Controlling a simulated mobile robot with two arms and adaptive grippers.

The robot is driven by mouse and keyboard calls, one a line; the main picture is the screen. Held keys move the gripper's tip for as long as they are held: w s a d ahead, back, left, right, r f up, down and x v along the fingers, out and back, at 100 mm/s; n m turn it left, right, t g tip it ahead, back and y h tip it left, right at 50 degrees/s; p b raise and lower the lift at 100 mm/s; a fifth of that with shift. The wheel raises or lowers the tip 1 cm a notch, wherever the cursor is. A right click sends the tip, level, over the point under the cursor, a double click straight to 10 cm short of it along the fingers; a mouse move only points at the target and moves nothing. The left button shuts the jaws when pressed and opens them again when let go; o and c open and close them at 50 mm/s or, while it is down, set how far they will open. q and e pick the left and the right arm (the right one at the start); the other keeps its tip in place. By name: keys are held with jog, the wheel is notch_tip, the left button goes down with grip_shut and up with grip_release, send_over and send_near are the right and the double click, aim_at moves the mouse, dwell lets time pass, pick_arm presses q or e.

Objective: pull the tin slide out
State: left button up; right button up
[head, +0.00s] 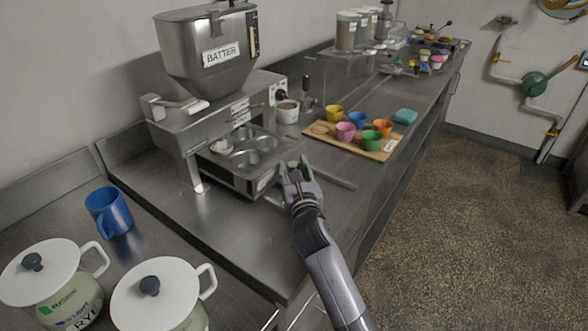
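The tin slide (259,182) is a metal tray under the batter machine (215,112), holding a muffin tin (245,151) with several round cups. One cup, at the left, looks filled with something pale. A bare metal rail (331,177) reaches out to the right of the slide's front. My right gripper (294,165) is at the front right end of the slide, its fingertips close to the front edge. The fingers hide the part there, so I cannot tell whether they are closed on it. My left gripper is not in view.
A wooden board (322,136) with several coloured cups lies on the counter behind the gripper. A blue mug (109,212) and two white-lidded jars (162,291) stand at the front left. The counter (245,222) before the slide is clear.

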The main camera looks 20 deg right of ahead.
grip_shut()
dwell(0.4)
